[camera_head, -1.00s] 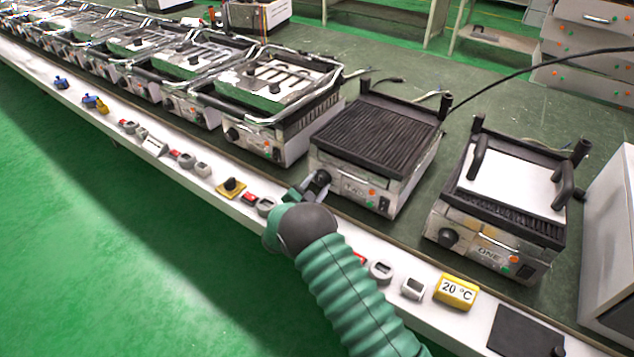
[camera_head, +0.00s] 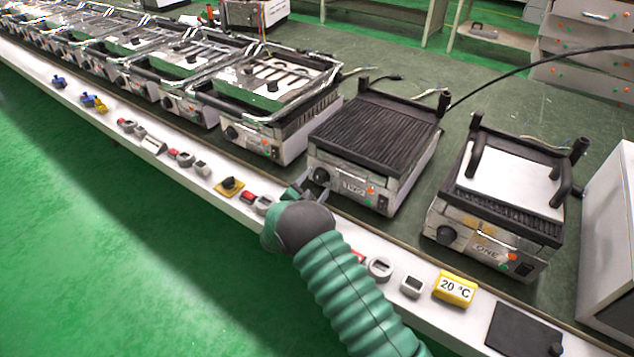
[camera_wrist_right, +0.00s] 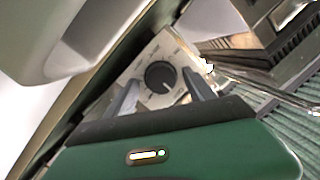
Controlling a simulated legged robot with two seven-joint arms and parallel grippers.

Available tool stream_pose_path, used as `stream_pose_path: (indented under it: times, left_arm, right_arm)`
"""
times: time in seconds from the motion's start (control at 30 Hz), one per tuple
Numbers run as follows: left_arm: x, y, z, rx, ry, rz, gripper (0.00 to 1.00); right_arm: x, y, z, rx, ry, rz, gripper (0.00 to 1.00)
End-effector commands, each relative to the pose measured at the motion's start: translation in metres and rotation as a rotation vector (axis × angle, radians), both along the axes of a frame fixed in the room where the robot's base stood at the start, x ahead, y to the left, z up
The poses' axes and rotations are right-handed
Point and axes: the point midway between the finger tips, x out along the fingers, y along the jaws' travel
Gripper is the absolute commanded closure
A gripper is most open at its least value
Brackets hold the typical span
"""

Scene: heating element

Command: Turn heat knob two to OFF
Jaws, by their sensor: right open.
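Heating element two (camera_head: 375,150) is the dark ribbed grill in the middle of the head view, with a plate that reads TWO. Its black round heat knob (camera_head: 321,175) is on the left of its front panel, and it also shows in the right wrist view (camera_wrist_right: 160,76) with a light pointer line. My right gripper (camera_head: 312,188) is at the panel's left end. In the wrist view the open right gripper (camera_wrist_right: 160,98) has a finger on each side of the knob, with gaps visible. Whether the fingertips touch it, I cannot tell. My left gripper is not in view.
Heating element one (camera_head: 500,190) stands to the right with its own black knob (camera_head: 446,235). Another grill (camera_head: 270,95) stands close on the left. The white front ledge holds small controls and a yellow 20 °C display (camera_head: 455,288).

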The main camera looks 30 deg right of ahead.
Motion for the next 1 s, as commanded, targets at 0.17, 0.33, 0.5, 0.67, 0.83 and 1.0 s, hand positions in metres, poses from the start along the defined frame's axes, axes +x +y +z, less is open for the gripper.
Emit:
stream_pose_path:
  times: [0.17, 0.33, 0.5, 0.67, 0.83, 1.0]
  left_arm:
    - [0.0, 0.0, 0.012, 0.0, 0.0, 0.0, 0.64]
    - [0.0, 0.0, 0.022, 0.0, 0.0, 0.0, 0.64]
    - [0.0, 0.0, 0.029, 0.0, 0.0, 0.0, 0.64]
    - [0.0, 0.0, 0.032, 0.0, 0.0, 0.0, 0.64]
    - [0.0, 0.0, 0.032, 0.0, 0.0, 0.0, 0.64]
    - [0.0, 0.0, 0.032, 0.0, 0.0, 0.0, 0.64]
  right_arm:
    - [-0.018, 0.032, 0.006, 0.0, 0.003, 0.005, 0.37]
    - [-0.045, 0.075, 0.011, 0.0, 0.004, 0.005, 0.37]
    - [-0.069, 0.113, 0.014, 0.0, 0.003, 0.004, 0.37]
    - [-0.082, 0.133, 0.015, -0.001, 0.0, 0.001, 0.37]
    - [-0.085, 0.138, 0.015, -0.001, 0.001, -0.001, 0.37]
    - [-0.085, 0.137, 0.014, -0.001, 0.001, -0.001, 0.37]
